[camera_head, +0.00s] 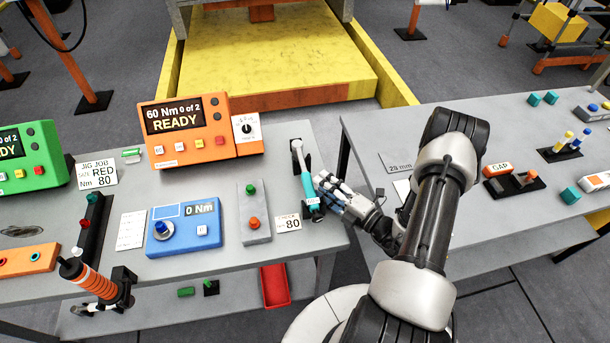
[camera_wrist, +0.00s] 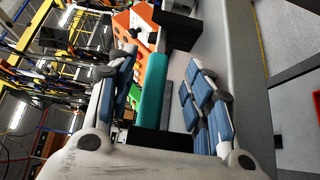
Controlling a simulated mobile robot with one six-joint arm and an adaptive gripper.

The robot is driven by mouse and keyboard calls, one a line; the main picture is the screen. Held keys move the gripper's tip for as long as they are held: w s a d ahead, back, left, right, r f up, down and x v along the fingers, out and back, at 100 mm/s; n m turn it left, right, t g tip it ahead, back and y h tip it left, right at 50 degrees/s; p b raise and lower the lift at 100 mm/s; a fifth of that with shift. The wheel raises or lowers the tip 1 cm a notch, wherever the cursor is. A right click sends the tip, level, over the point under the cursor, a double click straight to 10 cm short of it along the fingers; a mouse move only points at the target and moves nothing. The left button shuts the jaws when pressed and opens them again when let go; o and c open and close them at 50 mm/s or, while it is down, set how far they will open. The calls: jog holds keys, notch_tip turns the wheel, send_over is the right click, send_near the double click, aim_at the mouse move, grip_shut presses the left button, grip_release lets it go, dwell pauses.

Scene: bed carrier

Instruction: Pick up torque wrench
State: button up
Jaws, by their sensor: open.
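The torque wrench (camera_head: 306,184) has a teal handle and a silver shaft. It lies in a black holder near the right end of the left workbench, its handle toward the front. My gripper (camera_head: 324,188) is just to the right of the handle in the head view, at about the handle's level. In the wrist view the teal handle (camera_wrist: 153,88) lies between the two blue-padded fingers of my gripper (camera_wrist: 165,75). A gap shows between the handle and the right finger. The left finger is close to it; contact cannot be told.
An orange READY box (camera_head: 187,130), a blue meter (camera_head: 184,226) and a grey button box (camera_head: 253,212) stand left of the wrench. A small "80" card (camera_head: 288,222) is beside it. A second bench (camera_head: 440,190) stands to the right, past a gap.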

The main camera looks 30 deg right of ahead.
aim_at(311, 179)
jog(key=b+x, duration=0.1)
jog(key=x, duration=0.4)
jog(key=shift+a+r, duration=0.1)
jog(key=shift+a, duration=0.1)
jog(key=shift+c, duration=0.2)
grip_shut()
dwell(0.5)
